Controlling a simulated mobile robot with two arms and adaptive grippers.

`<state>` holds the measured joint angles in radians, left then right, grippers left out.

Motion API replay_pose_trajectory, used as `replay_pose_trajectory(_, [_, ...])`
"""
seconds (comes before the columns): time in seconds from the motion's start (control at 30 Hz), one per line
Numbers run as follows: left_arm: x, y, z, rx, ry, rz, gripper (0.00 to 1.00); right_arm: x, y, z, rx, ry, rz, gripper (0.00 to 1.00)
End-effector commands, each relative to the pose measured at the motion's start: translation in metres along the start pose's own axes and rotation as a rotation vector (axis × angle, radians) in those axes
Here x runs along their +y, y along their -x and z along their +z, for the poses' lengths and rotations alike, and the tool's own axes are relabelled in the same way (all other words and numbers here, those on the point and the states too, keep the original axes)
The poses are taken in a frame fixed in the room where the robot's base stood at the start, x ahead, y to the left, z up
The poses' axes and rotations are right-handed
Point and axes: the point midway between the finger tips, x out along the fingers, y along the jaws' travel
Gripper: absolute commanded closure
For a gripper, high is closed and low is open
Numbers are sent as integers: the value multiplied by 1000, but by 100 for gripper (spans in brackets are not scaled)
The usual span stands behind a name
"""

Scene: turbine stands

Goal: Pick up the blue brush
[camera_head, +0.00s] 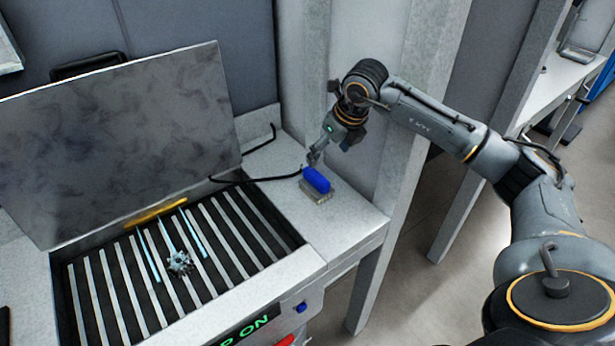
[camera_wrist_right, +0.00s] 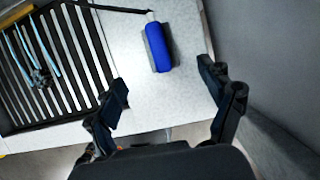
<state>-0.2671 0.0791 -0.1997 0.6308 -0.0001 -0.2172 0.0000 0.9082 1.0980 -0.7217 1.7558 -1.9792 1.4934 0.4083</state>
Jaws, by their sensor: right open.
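The blue brush (camera_head: 316,180) lies on the light grey ledge to the right of the slatted grate, with its bristle block resting on the surface. It also shows in the right wrist view (camera_wrist_right: 158,47), upper middle, beyond the fingertips. My right gripper (camera_head: 318,156) is just above and behind the brush in the head view. In the right wrist view its two fingers (camera_wrist_right: 168,92) are spread wide, with nothing between them but the ledge and its front edge. The brush is apart from the fingers there. My left gripper is not in view.
A slatted grate (camera_head: 215,240) with a small metal part (camera_head: 180,262) and light blue strips lies left of the brush. A large raised lid (camera_head: 120,140) stands behind it. A black cable (camera_head: 255,179) runs near the brush.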

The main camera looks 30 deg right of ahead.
Motion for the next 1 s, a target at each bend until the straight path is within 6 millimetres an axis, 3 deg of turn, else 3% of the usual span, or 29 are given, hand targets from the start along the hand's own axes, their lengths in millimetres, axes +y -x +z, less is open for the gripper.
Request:
replay_pose_trajectory(0.3, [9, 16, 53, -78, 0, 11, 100, 3, -60, -1, 6, 2, 6, 19])
replay_pose_trajectory(0.37, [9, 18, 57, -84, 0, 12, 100, 3, -68, 0, 3, 3, 6, 19])
replay_pose_trajectory(0.47, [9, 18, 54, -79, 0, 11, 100, 3, -77, 0, 2, 2, 6, 19])
replay_pose_trajectory(0.73, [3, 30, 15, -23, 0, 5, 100, 3, -103, 2, 5, 2, 8, 19])
replay_pose_trajectory(1.0, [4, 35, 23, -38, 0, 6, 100, 2, -132, 1, 2, 3, 7, 19])
